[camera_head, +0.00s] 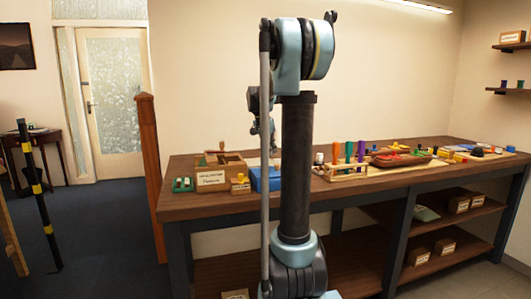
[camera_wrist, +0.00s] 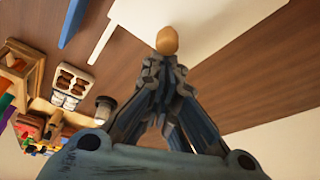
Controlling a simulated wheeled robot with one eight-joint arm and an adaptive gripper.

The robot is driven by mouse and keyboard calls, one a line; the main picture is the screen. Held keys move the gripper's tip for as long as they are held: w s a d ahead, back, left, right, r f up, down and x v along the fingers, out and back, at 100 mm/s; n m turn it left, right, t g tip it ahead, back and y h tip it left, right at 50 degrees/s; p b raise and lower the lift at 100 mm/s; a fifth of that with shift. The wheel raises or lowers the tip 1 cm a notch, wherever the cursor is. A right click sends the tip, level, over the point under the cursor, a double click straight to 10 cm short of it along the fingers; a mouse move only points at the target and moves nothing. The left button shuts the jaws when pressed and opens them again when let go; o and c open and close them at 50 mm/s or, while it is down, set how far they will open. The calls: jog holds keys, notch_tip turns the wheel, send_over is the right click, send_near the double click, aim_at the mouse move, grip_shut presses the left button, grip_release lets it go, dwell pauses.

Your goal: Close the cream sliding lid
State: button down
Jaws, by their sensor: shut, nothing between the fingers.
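The cream lid (camera_wrist: 215,28) shows at the top of the wrist view as a flat pale panel over the brown wooden tabletop. A round tan knob (camera_wrist: 167,40) stands over its surface, near the lid's lower edge. My gripper (camera_wrist: 160,64) is shut and empty, its fingertips just below the knob in the picture. I cannot tell whether they touch it. In the head view my arm stands in front of the bench, and the lid and fingertips cannot be made out behind it.
A blue box (camera_head: 266,179) sits on the bench (camera_head: 232,204) beside my arm, with a wooden box (camera_head: 210,179) to its left. A rack of coloured-handled tools (camera_head: 345,170) stands to the right. The wrist view shows a small pale holder (camera_wrist: 72,85) and a dark cylinder (camera_wrist: 104,107).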

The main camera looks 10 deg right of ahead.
jog(key=shift+a, duration=0.25)
